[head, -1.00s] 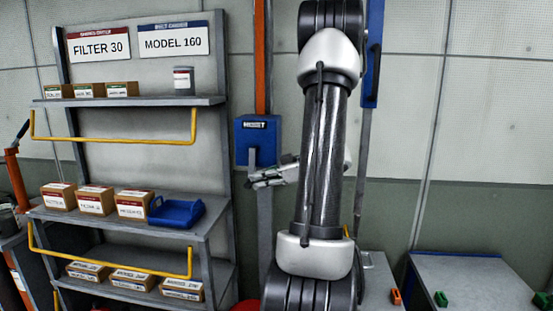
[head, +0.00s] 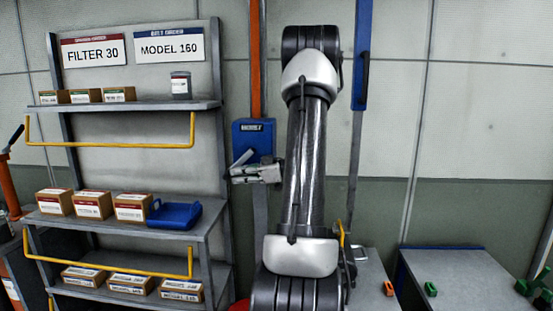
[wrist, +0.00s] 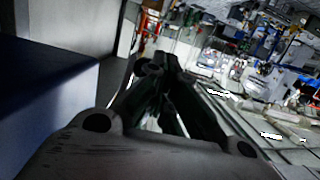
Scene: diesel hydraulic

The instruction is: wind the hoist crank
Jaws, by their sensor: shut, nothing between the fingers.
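The hoist is a blue box (head: 254,137) on a grey post, right of the shelf in the head view. A pale grey bar (head: 243,158), seemingly its crank, slants across the box's lower left. My gripper (head: 236,174) lies roughly level just below that bar, pointing left. Whether they touch I cannot tell. In the wrist view the fingers of my gripper (wrist: 162,64) come together with nothing between them. A large blue face (wrist: 50,95), likely the hoist box, fills the left of that view. The crank's grip is not clearly seen.
A shelf rack (head: 130,105) with yellow rails (head: 108,145), cartons and a blue bin (head: 174,214) stands close on the left. A blue vertical part with a dark handle (head: 364,75) is on the right. A grey bench (head: 465,280) stands at lower right.

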